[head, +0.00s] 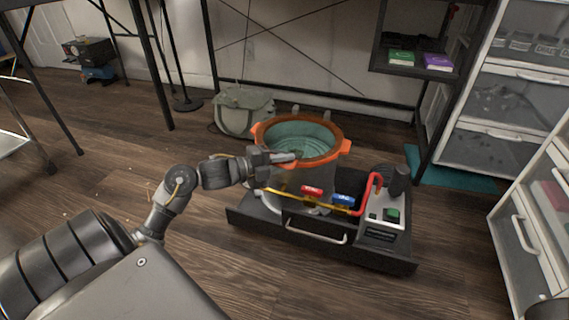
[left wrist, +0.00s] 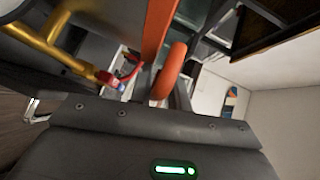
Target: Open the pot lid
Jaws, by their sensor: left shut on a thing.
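The pot (head: 318,195) stands in a black drawer tray on the floor. Its lid shows as a wide orange ring (head: 335,152) with side tabs around a teal round middle. I cannot tell whether the teal is glass or the pot's inside. My left gripper (head: 290,156) reaches in from the left and is shut at the near-left part of the orange ring. In the left wrist view an orange band and an orange loop (left wrist: 172,68) are close to the fingers; the exact contact is hidden.
The black tray (head: 250,222) also holds a pump (head: 385,220) with a red hose, and a yellow pipe with red and blue valves in front of the pot. A grey-green bag (head: 243,110) lies behind. Drawers and shelves stand at the right. The wooden floor at left is mostly clear.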

